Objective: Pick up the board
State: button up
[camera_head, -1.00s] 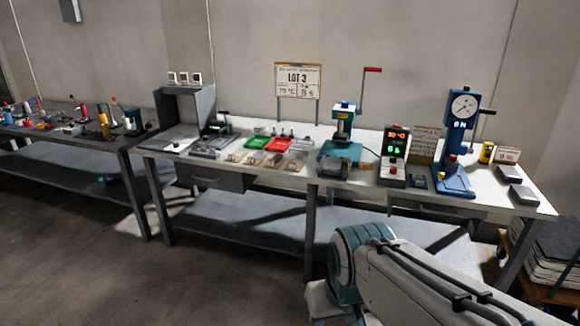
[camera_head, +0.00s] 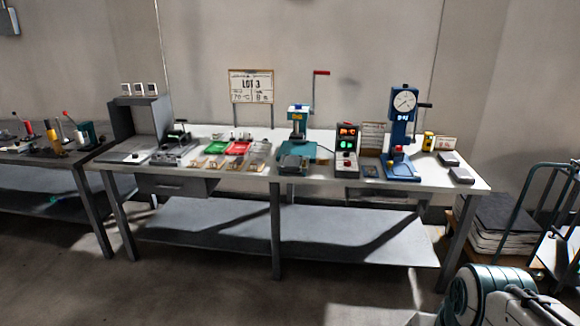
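I cannot tell for sure which thing is the board. A white sign board (camera_head: 251,86) reading "LOT 3" stands on two posts at the back of the workbench (camera_head: 330,180). Several small tan pieces (camera_head: 215,163) lie along the bench's front edge, too small to make out. Two small grey flat blocks (camera_head: 462,175) lie at its right end. Part of my arm shows at the lower right. My gripper is out of view.
A teal press (camera_head: 298,125), a box with lit digits (camera_head: 346,150) and a blue dial gauge stand (camera_head: 403,130) stand on the bench. Red and green trays (camera_head: 239,148) lie left of the press. A cart frame (camera_head: 545,215) is at right. The floor in front is clear.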

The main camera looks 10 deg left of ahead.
aim_at(256, 166)
jog(key=z, duration=0.05)
jog(key=i, duration=2.75)
jog(key=u, duration=1.65)
jog(key=i, duration=0.95)
jog(key=u, duration=0.85)
